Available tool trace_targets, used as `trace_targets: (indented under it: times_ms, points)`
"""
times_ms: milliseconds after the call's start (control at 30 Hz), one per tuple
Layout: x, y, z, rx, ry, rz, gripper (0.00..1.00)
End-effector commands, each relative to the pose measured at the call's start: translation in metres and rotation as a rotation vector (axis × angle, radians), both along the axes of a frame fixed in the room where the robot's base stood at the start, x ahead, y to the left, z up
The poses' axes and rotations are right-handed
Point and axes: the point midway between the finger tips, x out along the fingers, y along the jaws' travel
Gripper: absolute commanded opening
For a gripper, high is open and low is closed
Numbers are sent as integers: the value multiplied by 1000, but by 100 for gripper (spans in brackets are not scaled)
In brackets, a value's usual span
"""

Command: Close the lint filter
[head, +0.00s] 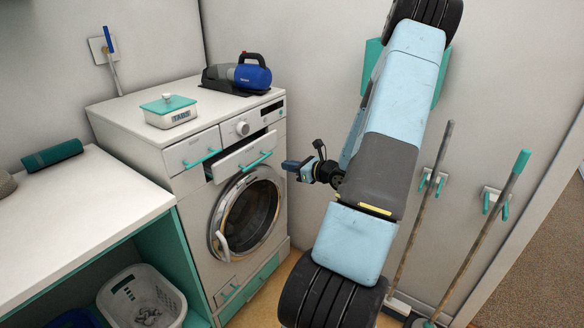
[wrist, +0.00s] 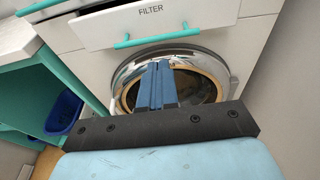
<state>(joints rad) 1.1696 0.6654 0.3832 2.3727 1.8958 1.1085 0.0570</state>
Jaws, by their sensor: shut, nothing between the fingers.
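The lint filter is a white drawer front (head: 238,157) with a teal bar handle, at the top right of the white washer-dryer in the head view. It sticks out from the machine, with a dark gap above it. In the wrist view the drawer (wrist: 205,14) is labelled FILTER and its handle spans the top middle. My gripper (head: 287,165) is shut and empty, to the right of the drawer in the head view. In the wrist view my blue fingers (wrist: 158,64) are together, below the handle and in front of the round door. They appear apart from the handle.
A second drawer (head: 190,152) with a teal handle sits left of the filter. The round door (head: 247,213) is below. A tabs box (head: 169,111) and a handheld vacuum (head: 238,75) are on top. Two poles hang on the right wall. A counter stands at left.

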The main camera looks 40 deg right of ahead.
Motion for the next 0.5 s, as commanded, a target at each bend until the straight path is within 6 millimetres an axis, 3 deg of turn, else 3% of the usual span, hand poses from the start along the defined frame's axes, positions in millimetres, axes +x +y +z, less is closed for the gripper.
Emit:
trace_targets:
  times_ms: [500]
  points:
    - [78, 29, -17, 0, 0, 2, 0]
